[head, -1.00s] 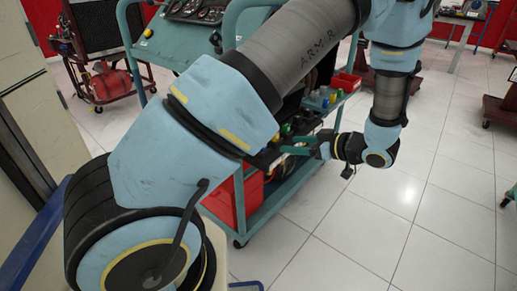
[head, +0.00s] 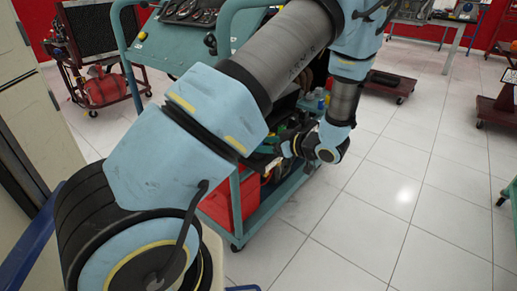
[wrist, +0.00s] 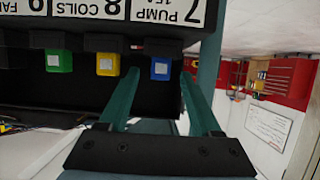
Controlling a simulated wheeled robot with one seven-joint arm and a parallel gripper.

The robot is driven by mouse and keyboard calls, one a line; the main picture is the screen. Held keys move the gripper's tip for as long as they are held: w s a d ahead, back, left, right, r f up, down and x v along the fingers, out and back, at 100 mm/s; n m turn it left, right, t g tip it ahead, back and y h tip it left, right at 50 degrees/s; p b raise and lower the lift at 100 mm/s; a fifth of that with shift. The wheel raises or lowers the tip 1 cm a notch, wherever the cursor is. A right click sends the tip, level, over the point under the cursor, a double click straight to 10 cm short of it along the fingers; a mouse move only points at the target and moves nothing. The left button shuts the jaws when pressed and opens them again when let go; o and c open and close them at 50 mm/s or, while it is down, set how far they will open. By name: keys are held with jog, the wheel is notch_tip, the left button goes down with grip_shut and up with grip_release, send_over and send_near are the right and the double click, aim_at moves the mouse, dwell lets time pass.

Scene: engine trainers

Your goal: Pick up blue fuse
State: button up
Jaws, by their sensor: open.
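The blue fuse (wrist: 160,68) shows in the wrist view, set in a black holder under the upside-down label "7 PUMP 15A". A yellow fuse (wrist: 108,64) and a green fuse (wrist: 59,62) sit in the same row to its left. My gripper (wrist: 158,80) is open, with its two teal fingers on either side of the blue fuse in the picture. I cannot tell whether the fingertips reach level with it or touch it. In the head view my wrist is over the teal cart (head: 282,215), and the fuses cannot be made out there.
Red bins (head: 230,200) sit on the cart's lower shelf. An instrument panel (head: 185,20) stands on a teal frame behind my arm. A black-framed stand with a red tank (head: 105,85) is at the back left. The tiled floor to the right is mostly clear.

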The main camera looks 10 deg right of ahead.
jog(key=shift+c, duration=0.2)
grip_shut()
jog(key=shift+r, duration=0.1)
dwell(0.4)
